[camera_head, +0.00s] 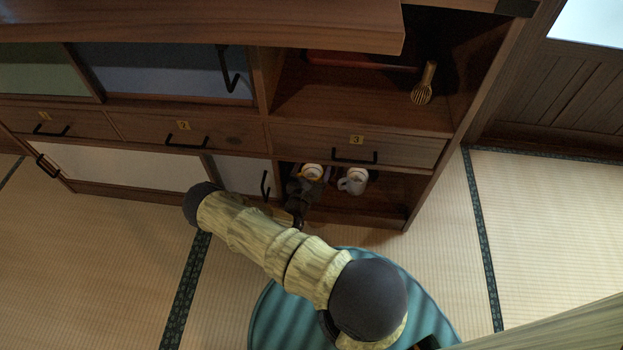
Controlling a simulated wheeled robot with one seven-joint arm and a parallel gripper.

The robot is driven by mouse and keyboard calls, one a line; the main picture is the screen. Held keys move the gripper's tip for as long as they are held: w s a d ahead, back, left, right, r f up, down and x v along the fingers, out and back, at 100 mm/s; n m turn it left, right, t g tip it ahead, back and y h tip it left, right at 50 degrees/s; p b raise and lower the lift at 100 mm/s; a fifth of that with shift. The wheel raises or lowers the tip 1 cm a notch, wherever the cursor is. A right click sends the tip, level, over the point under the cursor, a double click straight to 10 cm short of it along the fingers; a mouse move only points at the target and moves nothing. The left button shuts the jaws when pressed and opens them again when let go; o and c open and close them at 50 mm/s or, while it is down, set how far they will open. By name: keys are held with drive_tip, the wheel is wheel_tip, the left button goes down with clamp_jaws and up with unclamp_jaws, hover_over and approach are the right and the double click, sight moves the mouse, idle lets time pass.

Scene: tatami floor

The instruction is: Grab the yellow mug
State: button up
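The yellow mug (318,178) stands in the low open compartment below drawer 3. Its yellow rim and pale inside show, and its lower front is hidden behind my gripper. My dark gripper (304,184) is at the compartment's opening, right in front of the yellow mug and overlapping it in the picture. I cannot tell whether it touches the mug, and its fingers are too small and dark to show open or shut.
A pale grey-white mug (353,182) stands close to the right of the yellow one. Drawer 3 (400,151) with its black handle hangs just above. A bamboo whisk (423,84) is on the upper shelf. Tatami floor (110,245) is clear at left.

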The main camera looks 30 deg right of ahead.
drive_tip(key=c, duration=1.2)
